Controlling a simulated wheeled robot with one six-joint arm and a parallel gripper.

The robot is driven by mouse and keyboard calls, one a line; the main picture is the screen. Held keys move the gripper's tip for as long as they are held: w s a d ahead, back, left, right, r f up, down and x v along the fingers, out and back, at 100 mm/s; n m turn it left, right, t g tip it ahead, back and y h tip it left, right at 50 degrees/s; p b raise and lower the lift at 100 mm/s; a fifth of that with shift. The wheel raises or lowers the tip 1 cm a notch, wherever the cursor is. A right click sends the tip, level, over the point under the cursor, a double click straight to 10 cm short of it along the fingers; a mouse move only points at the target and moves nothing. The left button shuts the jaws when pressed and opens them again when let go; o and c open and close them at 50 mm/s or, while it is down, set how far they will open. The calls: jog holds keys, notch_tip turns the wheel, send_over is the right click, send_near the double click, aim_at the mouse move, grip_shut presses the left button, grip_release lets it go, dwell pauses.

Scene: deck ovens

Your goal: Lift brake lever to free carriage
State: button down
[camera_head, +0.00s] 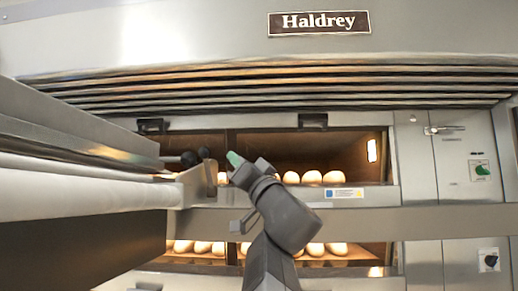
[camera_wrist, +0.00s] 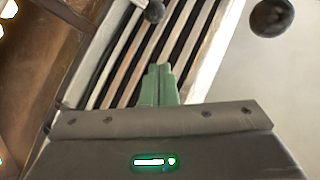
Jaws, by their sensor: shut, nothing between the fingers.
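My gripper (camera_head: 235,158) is shut and empty, its green fingers in front of the upper oven opening. In the wrist view my gripper (camera_wrist: 161,68) points up the picture with its fingers together. In the wrist view one dark ball (camera_wrist: 272,17) is at upper right and a smaller one (camera_wrist: 154,11) is at the top, both apart from the fingers. I cannot tell which knob belongs to the brake lever; its shaft is not clear.
The upper oven deck (camera_head: 345,153) is open and lit, with pale loaves (camera_head: 311,178) inside. A lower deck (camera_head: 340,262) also holds loaves. A steel rail (camera_head: 420,222) crosses in front of the ovens. A green rotary knob (camera_head: 482,170) is on the right panel.

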jog(key=w+d+r+m+g+p, duration=0.1)
jog(key=w+d+m+g+p, duration=0.1)
jog(key=w+m, duration=0.3)
jog(key=m, duration=0.2)
jog(key=shift+w+r+m+g, duration=0.2)
jog(key=shift+r+m+g, duration=0.1)
jog(key=shift+r, duration=0.1)
notch_tip(320, 180, up, 2)
jog(key=p, duration=0.1)
send_over(208, 173)
jog(key=s+d, duration=0.3)
jog(key=shift+w+r, duration=0.1)
jog(key=shift+w, duration=0.05)
dwell(0.3)
